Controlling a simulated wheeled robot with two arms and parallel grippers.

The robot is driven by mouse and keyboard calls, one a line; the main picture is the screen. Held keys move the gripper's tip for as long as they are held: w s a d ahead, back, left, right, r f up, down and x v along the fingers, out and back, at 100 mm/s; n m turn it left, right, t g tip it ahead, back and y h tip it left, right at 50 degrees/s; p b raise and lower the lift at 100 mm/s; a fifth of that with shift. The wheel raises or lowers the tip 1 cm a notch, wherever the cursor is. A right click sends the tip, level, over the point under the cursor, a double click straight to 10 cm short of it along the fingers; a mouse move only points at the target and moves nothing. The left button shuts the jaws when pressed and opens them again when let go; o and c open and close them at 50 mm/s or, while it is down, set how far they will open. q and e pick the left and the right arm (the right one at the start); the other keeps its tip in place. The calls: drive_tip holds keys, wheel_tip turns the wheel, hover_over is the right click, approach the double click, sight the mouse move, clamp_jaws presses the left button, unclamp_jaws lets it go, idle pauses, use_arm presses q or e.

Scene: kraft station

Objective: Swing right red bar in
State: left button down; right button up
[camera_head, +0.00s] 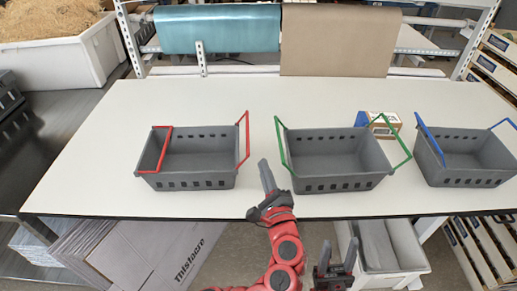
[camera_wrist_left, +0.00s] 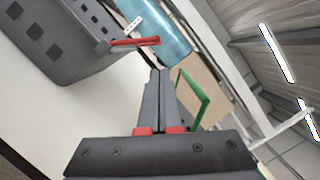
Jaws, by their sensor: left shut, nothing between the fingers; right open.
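The right red bar (camera_head: 246,140) of the left grey basket (camera_head: 195,183) stands up and leans outward from the basket's right end. It also shows in the left wrist view (camera_wrist_left: 135,42), beyond and left of my fingertips. The left red bar (camera_head: 155,150) lies inward over the basket's left end. My left gripper (camera_head: 264,163) is shut and empty, in front of and right of the right red bar, apart from it. My closed fingers also show in the left wrist view (camera_wrist_left: 158,73). My right gripper (camera_head: 336,258) is open and empty, below the table's front edge.
A middle basket (camera_head: 335,183) with green bars (camera_head: 281,142) stands just right of my left gripper. A basket with blue bars (camera_head: 431,140) is at the far right. A small box (camera_head: 383,122) lies behind the middle basket. White table (camera_head: 90,165) is clear at the left.

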sight(248, 131)
use_arm(q)
drive_tip(key=p+x, duration=0.3)
drive_tip(key=x, duration=0.6)
drive_tip(key=shift+w, duration=0.3)
